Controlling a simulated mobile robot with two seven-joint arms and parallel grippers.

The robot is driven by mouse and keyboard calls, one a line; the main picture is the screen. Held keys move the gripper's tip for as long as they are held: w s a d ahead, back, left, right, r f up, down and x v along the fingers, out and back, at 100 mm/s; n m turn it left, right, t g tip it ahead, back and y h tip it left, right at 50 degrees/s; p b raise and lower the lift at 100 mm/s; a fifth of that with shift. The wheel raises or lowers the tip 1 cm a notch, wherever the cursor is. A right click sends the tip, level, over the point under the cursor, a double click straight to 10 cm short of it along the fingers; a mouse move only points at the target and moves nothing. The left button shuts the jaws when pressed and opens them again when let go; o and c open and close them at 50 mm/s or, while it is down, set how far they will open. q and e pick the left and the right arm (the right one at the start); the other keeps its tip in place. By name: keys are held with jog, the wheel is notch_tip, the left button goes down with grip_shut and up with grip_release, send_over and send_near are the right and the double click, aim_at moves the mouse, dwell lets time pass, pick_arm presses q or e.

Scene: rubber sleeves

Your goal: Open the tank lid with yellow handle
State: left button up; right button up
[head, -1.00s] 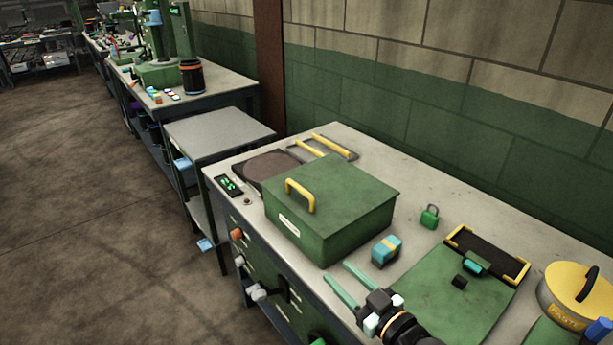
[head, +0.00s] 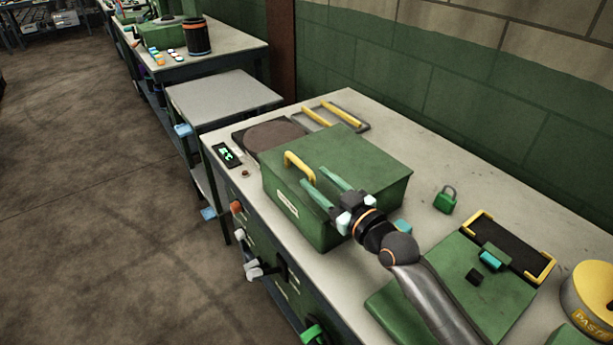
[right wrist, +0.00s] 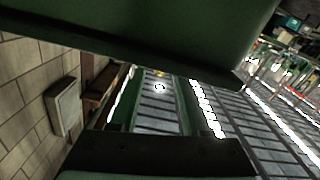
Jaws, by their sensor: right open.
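The green box-shaped tank (head: 312,222) stands on the workbench in the head view, with its flat green lid (head: 350,160) down. The yellow handle (head: 299,163) arches from the lid near its left edge. My right gripper (head: 313,179) is open and empty, its two green fingers spread and pointing at the handle from the lower right. The handle appears just beyond the fingertips, not between them. In the right wrist view the open fingers (right wrist: 155,85) show below a dark green surface, probably part of the tank. My left gripper is not in view.
A green padlock (head: 445,202), a green board with a dark tray (head: 508,248) and a yellow paste tin (head: 590,290) are on the workbench to the right. A dark round plate (head: 275,137) and a yellow-barred frame (head: 337,113) lie behind the tank.

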aim_at(307, 170)
jog(key=b+x, duration=0.1)
jog(key=x, duration=0.3)
jog(key=shift+f+b, duration=0.1)
jog(key=shift+b, duration=0.2)
jog(key=shift+w+a, duration=0.25)
jog(key=shift+w, duration=0.2)
grip_shut()
jog(key=shift+d, duration=0.1)
dwell(0.7)
